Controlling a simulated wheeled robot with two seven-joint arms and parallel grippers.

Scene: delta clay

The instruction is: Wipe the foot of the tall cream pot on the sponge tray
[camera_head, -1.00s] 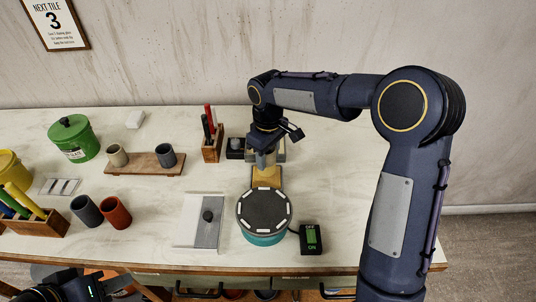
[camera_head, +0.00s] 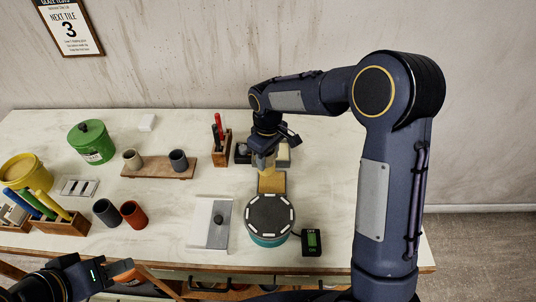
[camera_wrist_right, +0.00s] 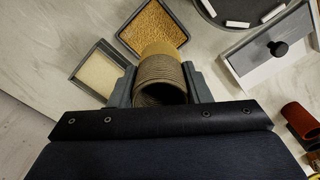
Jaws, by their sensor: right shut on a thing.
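My right gripper (camera_head: 263,160) is shut on the tall pot (camera_wrist_right: 160,78). In the right wrist view the pot has a ribbed grey-tan body between the fingers and a smooth ochre band at its far end. The sponge tray (camera_head: 271,184) is dark-rimmed with a golden sponge, and it also shows in the right wrist view (camera_wrist_right: 153,27). The pot is just behind the tray's far edge in the head view, its ochre end overlapping the sponge in the wrist view. I cannot tell whether they touch. My left gripper (camera_head: 122,270) is at the lower left; its jaw opening is unclear.
A pale-filled tray (camera_wrist_right: 103,70) lies beside the sponge tray. A white-grey board (camera_head: 211,222) with a dark knob and several cups lie left. The table's right side is clear.

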